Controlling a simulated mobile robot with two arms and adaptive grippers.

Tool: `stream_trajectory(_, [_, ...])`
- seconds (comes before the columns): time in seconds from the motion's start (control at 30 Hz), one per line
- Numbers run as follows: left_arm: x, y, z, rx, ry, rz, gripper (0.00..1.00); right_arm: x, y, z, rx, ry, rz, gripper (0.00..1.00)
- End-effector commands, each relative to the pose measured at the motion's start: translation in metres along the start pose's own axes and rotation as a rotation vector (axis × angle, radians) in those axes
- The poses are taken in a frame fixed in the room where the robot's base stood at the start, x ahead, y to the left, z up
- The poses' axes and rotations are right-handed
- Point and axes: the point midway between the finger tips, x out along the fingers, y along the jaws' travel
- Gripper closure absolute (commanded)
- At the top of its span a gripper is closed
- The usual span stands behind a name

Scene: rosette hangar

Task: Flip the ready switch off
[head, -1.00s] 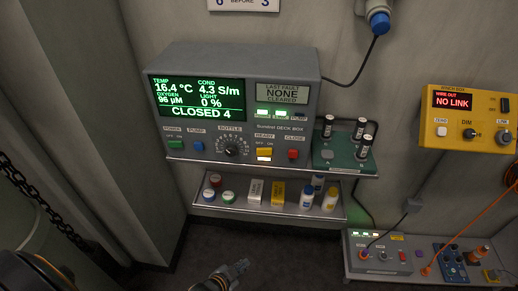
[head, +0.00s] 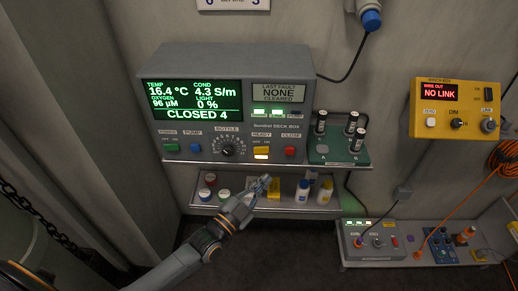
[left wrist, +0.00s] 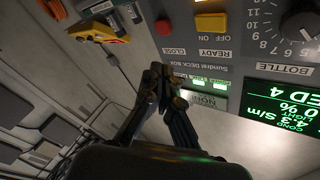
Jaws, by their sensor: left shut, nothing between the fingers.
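The ready switch is a yellow rocker (head: 262,151) on the grey deck box (head: 235,62), under the READY label, with a lit strip below it. It also shows upside down at the top of the left wrist view (left wrist: 211,22). I cannot tell which way the rocker is tipped. My left gripper (head: 268,181) is shut and empty, below the switch and in front of the shelf in the head view. In the left wrist view its closed fingertips (left wrist: 160,73) are apart from the switch in the picture. My right gripper is out of view.
A red CLOSE button (head: 290,151) sits right of the switch, and the BOTTLE dial (head: 227,146) left. A green board with vials (head: 339,150) stands at the box's right. Bottles and boxes fill the lower shelf (head: 300,209). A yellow winch box (head: 453,128) hangs at right.

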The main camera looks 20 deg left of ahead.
Motion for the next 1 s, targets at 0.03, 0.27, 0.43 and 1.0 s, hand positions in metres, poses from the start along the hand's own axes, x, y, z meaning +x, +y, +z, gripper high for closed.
stream_trajectory(0.03, [0.0,0.0,0.0,0.0,0.0,0.0,1.0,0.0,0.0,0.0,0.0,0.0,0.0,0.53])
stream_trajectory(0.27, [0.0,0.0,0.001,0.0,-0.001,0.0,1.0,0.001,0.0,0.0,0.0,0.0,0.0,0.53])
stream_trajectory(0.43, [0.006,-0.004,0.007,0.001,0.001,-0.001,1.0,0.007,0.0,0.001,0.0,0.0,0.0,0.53])
stream_trajectory(1.0, [0.056,-0.039,0.043,0.002,0.0,0.001,1.0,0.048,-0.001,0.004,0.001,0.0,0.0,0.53])
